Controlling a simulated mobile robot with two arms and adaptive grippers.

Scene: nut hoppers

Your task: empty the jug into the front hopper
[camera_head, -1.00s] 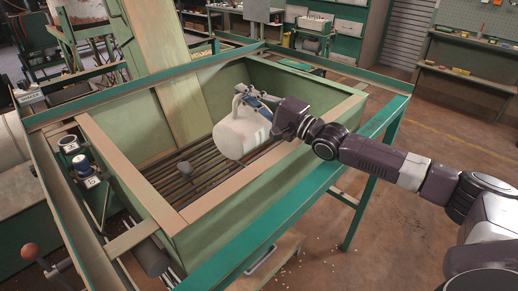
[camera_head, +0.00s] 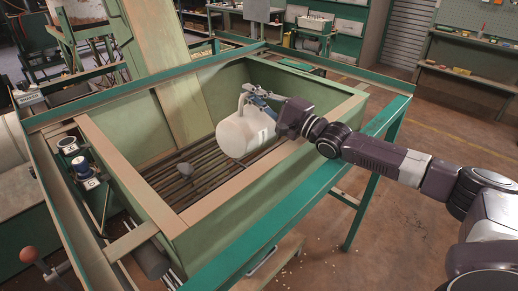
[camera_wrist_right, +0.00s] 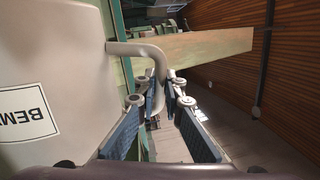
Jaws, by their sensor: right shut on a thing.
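The jug (camera_head: 240,136) is whitish and hangs tilted over the hopper in the head view. In the right wrist view the jug (camera_wrist_right: 55,65) fills the left side, with a label partly reading "BEM" and a curved handle (camera_wrist_right: 138,49). My right gripper (camera_head: 258,97) is shut on this handle, and its blue finger pads lie either side of it in the wrist view (camera_wrist_right: 164,98). The hopper (camera_head: 235,196) is a green open box with a tan rim and a slatted bottom. The jug's mouth and contents are hidden. My left gripper is not in view.
A teal frame rail (camera_head: 300,203) runs around the hopper, close under my right arm. A tall tan board (camera_head: 160,65) rises at the hopper's back. Small pale bits lie on the floor (camera_head: 330,247).

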